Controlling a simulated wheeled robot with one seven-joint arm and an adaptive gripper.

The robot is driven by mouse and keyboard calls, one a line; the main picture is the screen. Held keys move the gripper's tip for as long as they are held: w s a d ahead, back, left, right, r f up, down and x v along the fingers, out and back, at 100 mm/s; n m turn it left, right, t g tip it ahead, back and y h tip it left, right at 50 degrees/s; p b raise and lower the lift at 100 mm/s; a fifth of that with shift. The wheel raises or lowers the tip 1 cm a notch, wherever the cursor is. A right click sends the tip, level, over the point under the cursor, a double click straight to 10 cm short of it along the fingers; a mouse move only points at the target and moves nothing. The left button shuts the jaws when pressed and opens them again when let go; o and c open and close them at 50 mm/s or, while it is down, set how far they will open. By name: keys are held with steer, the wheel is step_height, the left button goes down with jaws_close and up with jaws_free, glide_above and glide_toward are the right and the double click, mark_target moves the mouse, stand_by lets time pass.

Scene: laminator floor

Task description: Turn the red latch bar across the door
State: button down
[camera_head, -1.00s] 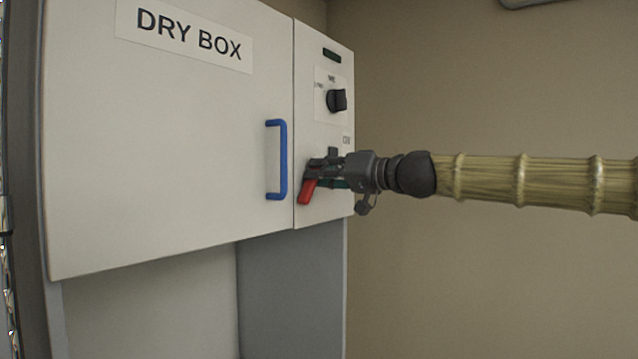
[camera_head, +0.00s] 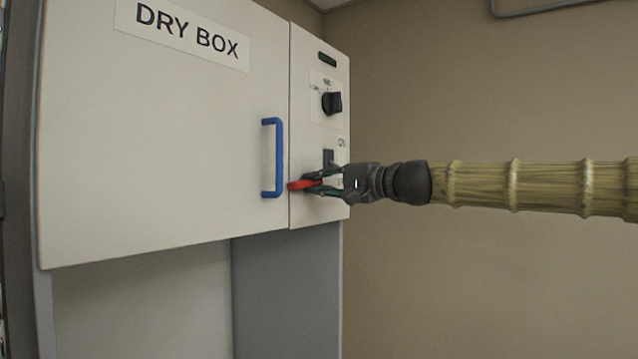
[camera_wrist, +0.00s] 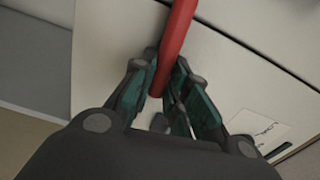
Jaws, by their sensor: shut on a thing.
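The red latch bar (camera_head: 299,185) is on the panel right of the door, near the seam, and lies about level with its tip at the door's edge. My gripper (camera_head: 316,183) is shut on the latch bar, reaching in from the right. In the wrist view the red bar (camera_wrist: 173,45) runs up from between my green-padded fingers (camera_wrist: 160,90). The bar's pivot is mostly hidden by the fingers. The white door (camera_head: 160,150) is closed, with a blue handle (camera_head: 274,158) just left of the bar's tip.
A black knob (camera_head: 332,103) and a small dark display (camera_head: 327,60) are above the latch on the panel. A dark switch-like part (camera_head: 329,157) is just above my fingers. A "DRY BOX" label (camera_head: 190,32) is on the door. The space right of the cabinet is clear apart from my arm.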

steer(key=shift+f+m, duration=0.15)
steer(key=shift+m, duration=0.45)
steer(key=c, duration=1.4)
jaws_free()
steer(key=shift+s+d, duration=0.1)
steer(key=v, duration=1.1)
steer(key=shift+s+d+f, duration=0.1)
steer(key=shift+s+d, duration=0.05)
steer(key=shift+d, duration=0.25)
